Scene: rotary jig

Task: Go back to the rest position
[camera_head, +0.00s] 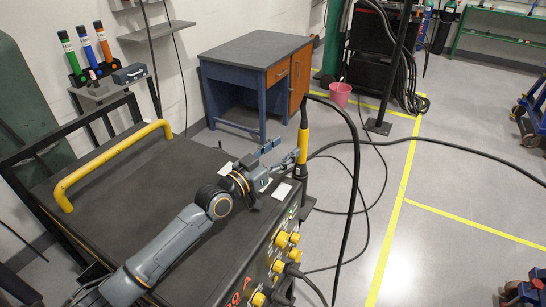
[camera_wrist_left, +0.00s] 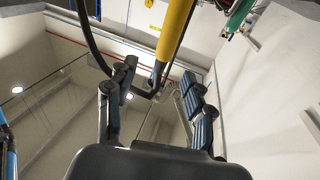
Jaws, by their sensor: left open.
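My left gripper (camera_head: 281,153) is open above the right edge of the dark cabinet top, its fingers pointing right toward a yellow and black torch-like tool (camera_head: 303,148). The tool stands upright at the cabinet's right edge with a black cable. In the left wrist view my left gripper (camera_wrist_left: 156,82) is spread, with no object seen held between the fingers. The yellow handle (camera_wrist_left: 174,30) of the tool shows beyond the fingertips, and it looks apart from them. My right gripper is not in view.
A blue desk (camera_head: 255,60) and pink bucket (camera_head: 340,94) stand behind. The grey floor (camera_head: 460,180) at right is mostly open.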

